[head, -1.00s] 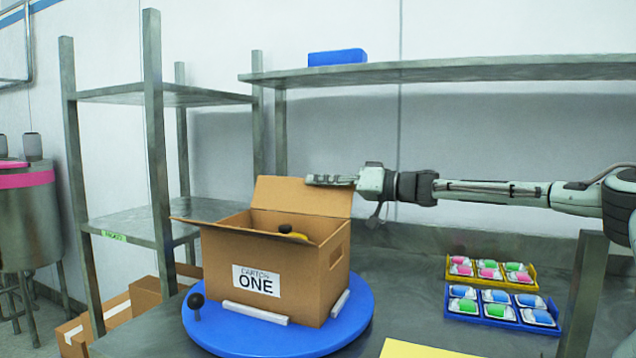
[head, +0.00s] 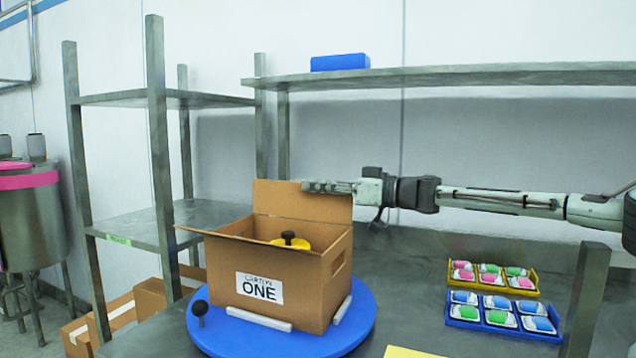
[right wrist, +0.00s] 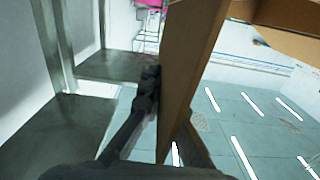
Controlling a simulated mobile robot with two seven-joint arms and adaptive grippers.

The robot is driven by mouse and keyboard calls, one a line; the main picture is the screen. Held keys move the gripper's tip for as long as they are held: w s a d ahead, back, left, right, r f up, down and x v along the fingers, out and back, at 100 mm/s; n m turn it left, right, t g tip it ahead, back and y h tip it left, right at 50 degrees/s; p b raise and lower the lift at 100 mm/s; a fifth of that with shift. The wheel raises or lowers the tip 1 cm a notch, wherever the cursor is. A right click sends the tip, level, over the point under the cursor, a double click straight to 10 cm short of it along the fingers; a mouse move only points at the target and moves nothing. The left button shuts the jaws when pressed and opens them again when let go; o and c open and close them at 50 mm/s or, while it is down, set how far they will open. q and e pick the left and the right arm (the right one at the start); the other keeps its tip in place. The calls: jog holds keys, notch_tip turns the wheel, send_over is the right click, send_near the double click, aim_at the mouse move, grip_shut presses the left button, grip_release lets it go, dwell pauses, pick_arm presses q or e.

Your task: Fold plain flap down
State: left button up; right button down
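An open brown carton (head: 328,270) with a "CARTON ONE" label stands on a blue turntable (head: 362,318). Its plain brown back flap (head: 285,200) stands up. A narrow flap edge (head: 205,234) juts out to the left. My right gripper (head: 306,186) lies level across the upper right part of the back flap, apparently against it. In the right wrist view, dark fingers (right wrist: 149,82) lie along one side of a brown panel (right wrist: 185,70); whether there is a finger beyond it is hidden. My left gripper is out of view.
A yellow item with a black knob (head: 289,240) is inside the carton. A yellow tray (head: 535,292) and a blue tray (head: 515,323) with packs lie right. Shelving (head: 158,150) stands behind left; an overhead shelf (head: 440,75) spans the back.

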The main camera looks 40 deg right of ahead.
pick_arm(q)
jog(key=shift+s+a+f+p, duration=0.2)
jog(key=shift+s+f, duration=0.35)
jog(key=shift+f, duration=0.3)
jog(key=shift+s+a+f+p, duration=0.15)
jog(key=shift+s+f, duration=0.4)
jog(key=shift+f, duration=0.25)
pick_arm(e)
jog(key=shift+s+a+n, duration=0.35)
jog(key=shift+a+n, duration=0.3)
jog(key=shift+n, duration=0.45)
jog(key=c, duration=2.2)
grip_release()
jog(key=o, duration=0.4)
notch_tip(320, 180, up, 10)
